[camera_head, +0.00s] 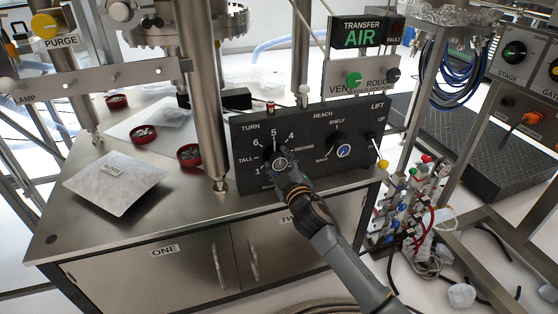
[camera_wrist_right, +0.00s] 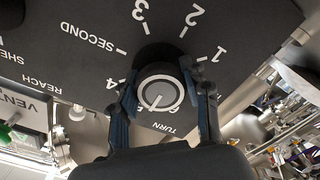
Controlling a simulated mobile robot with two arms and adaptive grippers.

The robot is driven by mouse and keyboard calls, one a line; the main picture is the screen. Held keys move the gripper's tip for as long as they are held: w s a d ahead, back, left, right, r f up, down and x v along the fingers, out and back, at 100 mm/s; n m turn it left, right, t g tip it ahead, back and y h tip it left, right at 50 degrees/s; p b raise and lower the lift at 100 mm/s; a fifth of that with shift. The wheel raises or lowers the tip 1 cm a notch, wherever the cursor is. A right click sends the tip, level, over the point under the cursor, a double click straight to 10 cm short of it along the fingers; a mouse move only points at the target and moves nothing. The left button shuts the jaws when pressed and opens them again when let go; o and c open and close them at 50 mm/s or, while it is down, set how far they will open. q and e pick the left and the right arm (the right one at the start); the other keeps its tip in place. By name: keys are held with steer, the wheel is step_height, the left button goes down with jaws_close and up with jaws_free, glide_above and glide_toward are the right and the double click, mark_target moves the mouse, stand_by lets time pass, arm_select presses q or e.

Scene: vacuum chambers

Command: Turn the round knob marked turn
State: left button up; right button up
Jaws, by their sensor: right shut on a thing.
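The round knob marked TURN (camera_head: 279,162) is on the left of the dark panel (camera_head: 240,138), on a dial with printed numbers. My right gripper (camera_head: 281,165) reaches it from the lower right and partly covers it. In the right wrist view the knob (camera_wrist_right: 160,90) has a pale ring face with a short white line slanting to the lower left. There, my right gripper (camera_wrist_right: 164,84) has one finger on each side of the knob and is shut on it. The fingers hide some dial numbers. My left gripper is out of view.
The REACH knob (camera_head: 341,150) and a yellow-tipped lever (camera_head: 382,163) are to the right on the same panel. A steel post (camera_head: 203,90) stands just left of the panel. Red dishes (camera_head: 189,156) and a white packet (camera_head: 115,183) lie on the steel bench.

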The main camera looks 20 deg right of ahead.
stand_by(0.3)
steer(key=o, duration=1.2)
steer(key=shift+c, duration=0.2)
steer(key=shift+s, duration=0.1)
steer(key=s, duration=1.1)
steer(key=shift+s+d, duration=0.15)
steer(key=shift+s, duration=0.25)
